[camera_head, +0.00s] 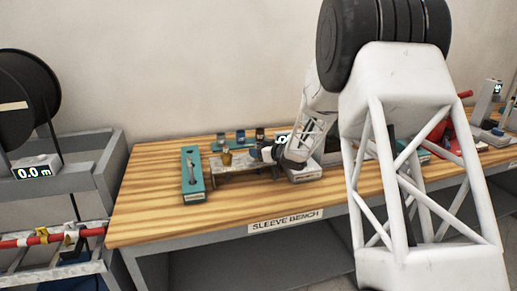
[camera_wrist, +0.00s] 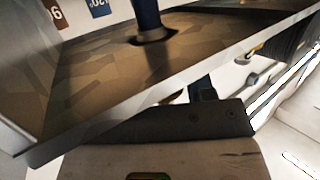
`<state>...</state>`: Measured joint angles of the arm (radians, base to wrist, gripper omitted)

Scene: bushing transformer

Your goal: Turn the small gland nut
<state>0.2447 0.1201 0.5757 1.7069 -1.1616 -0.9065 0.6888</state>
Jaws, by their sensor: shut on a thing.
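My gripper (camera_head: 256,153) is at the right end of a small grey stand (camera_head: 238,167) on the bench, its jaws shut, apparently on the small gland nut. The nut itself is hidden by the fingers in the head view and cannot be made out clearly in the wrist view. A small brass-coloured fitting (camera_head: 227,157) stands upright on the stand, left of my fingertips. In the wrist view a dark finger part (camera_wrist: 203,92) reaches up behind my gripper's dark body (camera_wrist: 150,133), close to the edge of a tilted brown surface (camera_wrist: 110,60).
A teal tray (camera_head: 193,178) holding a metal tool lies left of the stand. Several small blue and dark containers (camera_head: 240,137) stand behind it. The wooden bench top (camera_head: 150,205) is clear at the front left.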

